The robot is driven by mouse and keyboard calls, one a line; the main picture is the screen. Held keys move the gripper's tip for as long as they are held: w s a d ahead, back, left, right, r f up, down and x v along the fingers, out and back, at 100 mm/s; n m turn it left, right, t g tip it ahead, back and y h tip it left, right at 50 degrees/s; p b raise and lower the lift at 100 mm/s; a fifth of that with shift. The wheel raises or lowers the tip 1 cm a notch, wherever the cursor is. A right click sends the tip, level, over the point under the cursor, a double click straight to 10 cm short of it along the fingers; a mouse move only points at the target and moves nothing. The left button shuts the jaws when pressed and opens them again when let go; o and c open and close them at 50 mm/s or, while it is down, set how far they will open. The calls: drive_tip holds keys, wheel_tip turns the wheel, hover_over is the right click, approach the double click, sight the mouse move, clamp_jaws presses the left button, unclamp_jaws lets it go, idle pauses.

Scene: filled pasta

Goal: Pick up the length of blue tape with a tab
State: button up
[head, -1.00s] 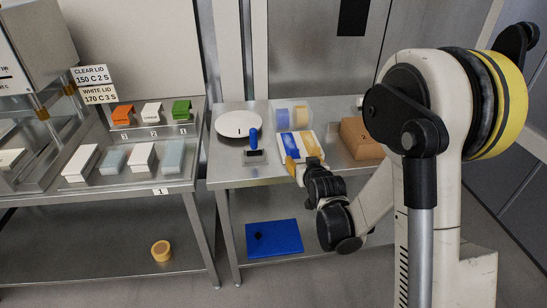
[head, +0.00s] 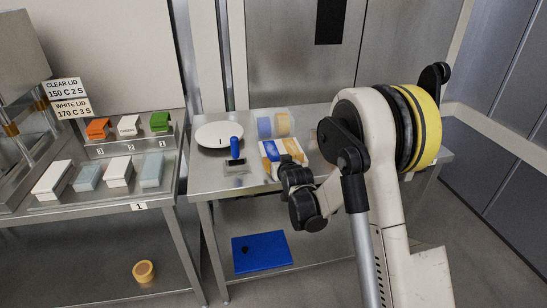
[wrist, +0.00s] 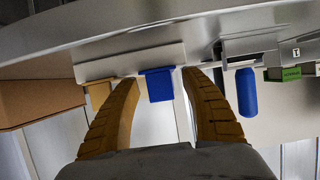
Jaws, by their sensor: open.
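A short length of blue tape (wrist: 161,86) shows in the wrist view, with a narrow raised strip along its upper end. It lies between the two tan fingers of my gripper (wrist: 160,78), which stand apart. I cannot see the fingers touching it. In the head view the blue tape (head: 271,150) is on a white board (head: 283,156) on the right-hand table, with yellow tape (head: 292,146) beside it. My gripper (head: 281,163) is over the near part of this board, and my wrist hides its near right side.
A blue-handled tool (head: 236,148) stands left of the board, and a round white plate (head: 219,134) is behind it. Blue and yellow rolls (head: 272,126) stand behind the board. A cardboard box (wrist: 38,102) shows at left in the wrist view.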

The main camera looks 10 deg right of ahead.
drive_tip(key=c, duration=1.1)
drive_tip(key=shift+o, duration=0.2)
drive_tip(key=shift+r, duration=0.15)
